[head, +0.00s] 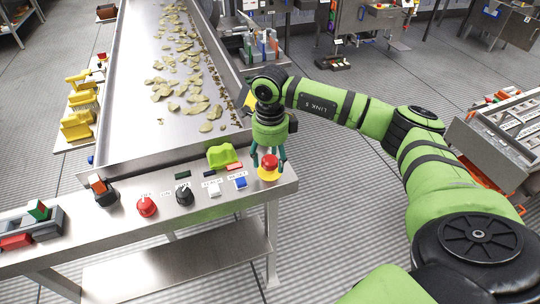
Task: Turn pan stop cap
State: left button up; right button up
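A red mushroom-shaped cap (268,162) on a yellow base stands at the right end of the steel control panel. It fits a stop cap, but I cannot read its label. My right gripper (269,158) points down just over and behind this cap. Its teal fingers are spread, one on each side of the cap, and it looks open. I cannot tell whether a fingertip touches the cap. My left gripper is not in view.
A yellow-green cover (220,156), a white button (214,189), a blue button (240,182), a red knob (147,207) and a black switch (103,192) share the panel. The long pan (130,110) with chips lies behind. Floor right of the panel is free.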

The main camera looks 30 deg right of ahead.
jog(key=c, duration=0.7)
jog(key=shift+c, duration=0.3)
jog(key=m+b, duration=0.2)
jog(key=m, duration=0.1)
jog(key=shift+f+m, duration=0.1)
jog(key=shift+m, duration=0.2)
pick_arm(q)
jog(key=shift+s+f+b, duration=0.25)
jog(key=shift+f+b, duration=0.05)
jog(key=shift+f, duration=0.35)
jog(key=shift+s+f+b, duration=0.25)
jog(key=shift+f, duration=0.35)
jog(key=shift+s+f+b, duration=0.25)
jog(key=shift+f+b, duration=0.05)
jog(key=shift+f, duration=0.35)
pick_arm(e)
jog(key=shift+m, duration=1.6)
jog(key=o, duration=1.2)
jog(key=shift+c, duration=0.2)
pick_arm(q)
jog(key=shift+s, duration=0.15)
pick_arm(e)
jog(key=shift+r, duration=0.25)
